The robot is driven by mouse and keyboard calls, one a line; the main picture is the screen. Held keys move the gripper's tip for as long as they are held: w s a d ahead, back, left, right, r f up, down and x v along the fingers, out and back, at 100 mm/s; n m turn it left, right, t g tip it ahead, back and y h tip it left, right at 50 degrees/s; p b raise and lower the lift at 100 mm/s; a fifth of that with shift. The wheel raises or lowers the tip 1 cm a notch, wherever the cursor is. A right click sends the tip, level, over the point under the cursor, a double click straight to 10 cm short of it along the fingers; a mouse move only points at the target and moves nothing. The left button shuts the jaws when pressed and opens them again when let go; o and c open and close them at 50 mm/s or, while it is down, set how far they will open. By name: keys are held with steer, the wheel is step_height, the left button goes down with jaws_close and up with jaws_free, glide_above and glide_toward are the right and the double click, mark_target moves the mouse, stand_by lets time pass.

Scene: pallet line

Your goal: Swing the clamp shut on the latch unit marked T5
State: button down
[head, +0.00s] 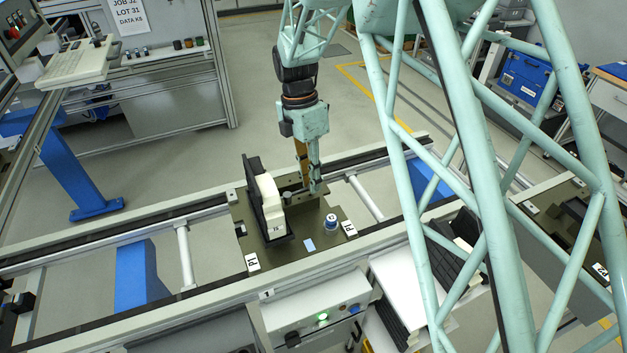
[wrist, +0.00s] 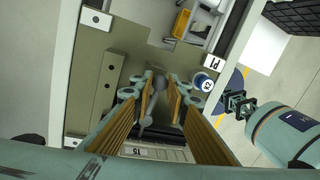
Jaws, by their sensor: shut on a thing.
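My gripper (head: 310,182) points down at the back right of a dark olive pallet (head: 290,246) on the line. In the wrist view my gripper (wrist: 158,92) has its tan-padded fingers around the clamp's grey lever (wrist: 147,120), which has a rounded knob. I take the fingers to be shut on this lever. A pale label plate (wrist: 155,153) reading T5 upside down lies just below the lever in that view. The fingers hide much of the latch unit, and I cannot tell the clamp's exact angle.
A black bracket with a white block (head: 268,200) stands on the pallet left of my gripper. A blue-and-white round button (head: 331,220) sits on its right part. Rails run along both sides. A control box (head: 318,316) with a green light is in front.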

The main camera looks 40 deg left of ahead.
steer(key=c, duration=2.8)
jaws_free()
steer(key=shift+r, duration=0.1)
steer(key=shift+w+a+r, duration=0.1)
steer(key=shift+a+r, duration=0.25)
steer(key=shift+r, duration=1.6)
steer(key=shift+w+a+r, duration=0.15)
steer(key=shift+a+r, duration=0.25)
steer(key=shift+r, duration=1.5)
steer(key=shift+w+a+r, duration=0.1)
steer(key=shift+a+r, duration=0.25)
steer(key=shift+r, duration=1.6)
